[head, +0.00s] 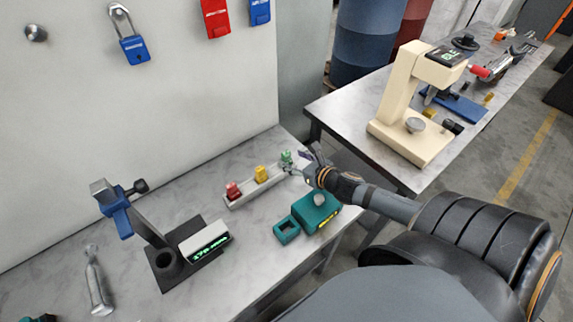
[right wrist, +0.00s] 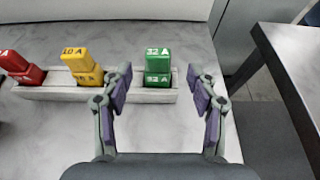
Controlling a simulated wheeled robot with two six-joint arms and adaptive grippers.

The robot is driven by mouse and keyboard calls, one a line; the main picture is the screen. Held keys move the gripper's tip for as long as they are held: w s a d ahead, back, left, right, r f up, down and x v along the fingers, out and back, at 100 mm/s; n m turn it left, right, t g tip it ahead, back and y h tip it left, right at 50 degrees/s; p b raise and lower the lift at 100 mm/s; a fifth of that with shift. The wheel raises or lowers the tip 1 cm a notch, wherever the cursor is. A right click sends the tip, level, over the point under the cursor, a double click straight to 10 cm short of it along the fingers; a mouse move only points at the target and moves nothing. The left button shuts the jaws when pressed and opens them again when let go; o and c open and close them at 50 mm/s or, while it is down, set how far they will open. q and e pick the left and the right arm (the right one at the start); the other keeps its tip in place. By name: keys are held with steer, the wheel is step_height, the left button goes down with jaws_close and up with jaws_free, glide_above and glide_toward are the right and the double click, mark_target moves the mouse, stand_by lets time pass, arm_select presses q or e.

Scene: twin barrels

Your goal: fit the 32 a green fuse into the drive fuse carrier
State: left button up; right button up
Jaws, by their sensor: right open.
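The green fuse (head: 286,158), marked 32 A in the right wrist view (right wrist: 158,60), stands upright in the right end of a pale rack (head: 232,203). My right gripper (head: 300,163) is open beside that end of the rack. In the right wrist view its fingers are spread, with the green fuse ahead between them; whether they touch it I cannot tell. A teal square block with a dark opening (head: 287,230), possibly the fuse carrier, sits on the bench next to a teal box (head: 317,212) with a grey knob. My left gripper is out of view.
A red fuse (head: 233,190) and a yellow 10 A fuse (head: 261,174) share the rack. A dark stand with a green-lit display (head: 206,241) is left of the teal block. A second table (head: 345,112) carries a cream press (head: 398,105). The wall rises behind the rack.

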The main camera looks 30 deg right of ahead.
mark_target(288, 158)
steer(key=b+x, duration=0.1)
steer(key=x, duration=0.1)
steer(key=b+x, duration=0.1)
steer(key=x, duration=0.1)
steer(key=shift+s+a+f, duration=0.1)
steer(key=shift+s+f, duration=0.05)
steer(key=shift+f, duration=0.1)
steer(key=shift+w, duration=0.35)
steer(key=shift+c, duration=0.7)
jaws_close()
steer(key=shift+a+r, duration=0.1)
steer(key=shift+r, duration=0.35)
step_height(288, 158, up, 3)
steer(key=shift+p, duration=1.1)
arm_select(q)
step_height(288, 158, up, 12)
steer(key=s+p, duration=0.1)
steer(key=p, duration=1.2)
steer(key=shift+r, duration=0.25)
arm_select(e)
steer(key=s+a+r, duration=0.6)
steer(key=s+r, duration=0.3)
steer(key=s, duration=0.3)
steer(key=shift+s, duration=0.35)
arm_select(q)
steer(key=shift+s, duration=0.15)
